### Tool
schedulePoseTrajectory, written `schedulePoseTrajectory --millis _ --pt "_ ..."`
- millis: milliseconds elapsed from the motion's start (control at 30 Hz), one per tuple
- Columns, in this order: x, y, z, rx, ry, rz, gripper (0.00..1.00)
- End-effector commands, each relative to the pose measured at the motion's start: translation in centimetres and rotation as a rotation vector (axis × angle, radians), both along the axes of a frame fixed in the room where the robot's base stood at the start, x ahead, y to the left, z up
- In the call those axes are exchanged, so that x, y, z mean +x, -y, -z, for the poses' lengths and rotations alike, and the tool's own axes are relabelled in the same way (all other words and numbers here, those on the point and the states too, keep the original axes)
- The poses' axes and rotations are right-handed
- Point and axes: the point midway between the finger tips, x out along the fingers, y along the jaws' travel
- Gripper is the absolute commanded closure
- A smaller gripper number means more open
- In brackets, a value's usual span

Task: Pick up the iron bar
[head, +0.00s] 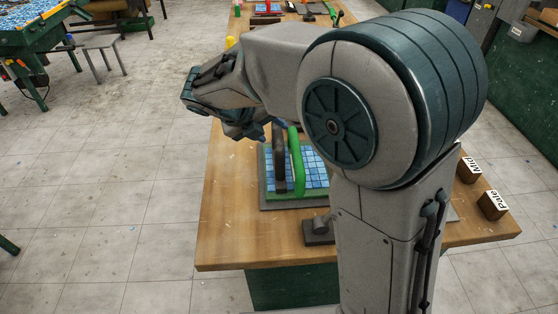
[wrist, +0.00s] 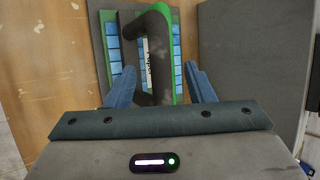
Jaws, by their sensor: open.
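A dark grey bar, which looks like the iron bar (head: 279,165), stands over a board of blue tiles (head: 315,176) on the wooden table. In the wrist view the bar (wrist: 158,62) has a bent upper end and lies between my fingers. A green bar (head: 296,160) is close beside it on the right, and partly behind it in the wrist view (wrist: 178,60). My gripper (head: 262,131) is open just above the bars. In the wrist view its two blue fingers (wrist: 160,80) are on either side of the dark bar, with no clear contact. The bar's lower end is hidden by my gripper body.
A small dark block (head: 318,232) stands near the table's front edge. Boxes marked Mid (head: 468,170) and Pale (head: 492,205) sit at the right. A large grey surface (wrist: 240,50) fills the wrist view's right. The table's left strip (head: 228,210) is clear.

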Motion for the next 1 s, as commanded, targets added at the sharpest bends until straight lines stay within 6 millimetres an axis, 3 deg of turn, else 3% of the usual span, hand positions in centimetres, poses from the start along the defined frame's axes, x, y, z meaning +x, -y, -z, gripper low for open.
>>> schedulePoseTrajectory --millis 500,767,800,967,1000 --pt "1.8 3.1 4.4 0.000 -0.002 0.002 0.51" --pt "2.0 3.3 4.8 0.002 0.000 0.000 0.51" --pt "2.0 3.3 4.8 0.002 0.000 0.000 0.54" --pt "2.0 3.3 4.7 0.002 0.000 0.000 0.99" --pt "2.0 3.3 4.7 0.002 0.000 0.000 1.00"
